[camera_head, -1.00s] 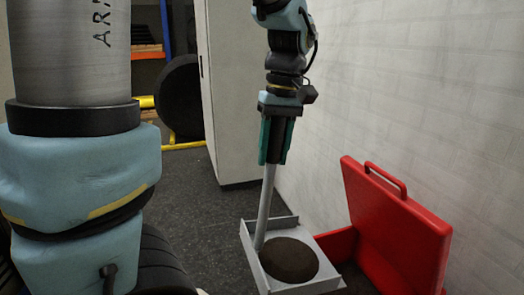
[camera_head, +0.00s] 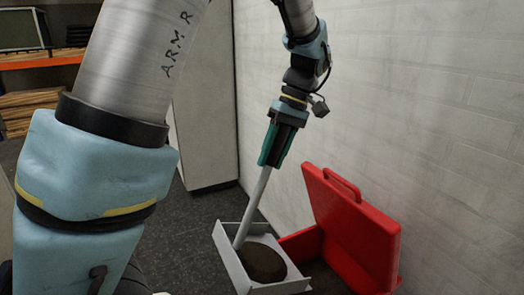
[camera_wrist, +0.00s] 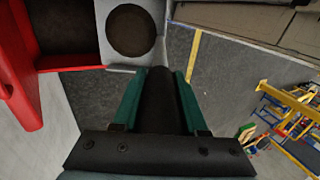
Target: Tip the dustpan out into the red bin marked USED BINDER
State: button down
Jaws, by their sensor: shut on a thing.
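My gripper (camera_head: 270,153) is shut on the dustpan's long handle (camera_head: 254,203), which leans down to the left. The grey pan (camera_head: 228,258) hangs low and carries a round dark brown heap (camera_head: 263,262). The red bin (camera_head: 303,243) is just right of the pan, against the wall, with its red lid (camera_head: 352,228) raised. The pan's right side overlaps the bin's near edge in the picture; I cannot tell if they touch. No marking is readable. In the wrist view, my gripper (camera_wrist: 158,98) points toward the pan (camera_wrist: 112,57), and the bin (camera_wrist: 78,61) is left of it.
A white wall (camera_head: 440,130) runs along the right, close behind the bin. A tall pale cabinet (camera_head: 205,110) stands behind, and a shelf (camera_head: 40,62) is at the far left. Dark floor (camera_head: 205,207) is free between cabinet and pan. Yellow frames (camera_wrist: 290,105) show in the wrist view.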

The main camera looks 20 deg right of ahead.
jog(key=w+d+y+p, duration=0.2)
jog(key=d+y+p, duration=0.1)
jog(key=d+p, duration=0.7)
jog(key=shift+d+g+p, duration=0.3)
jog(key=shift+d+g, duration=0.1)
jog(key=shift+d, duration=0.3)
jog(key=shift+w+f, duration=0.1)
jog(key=shift+f, duration=0.05)
dwell(0.6)
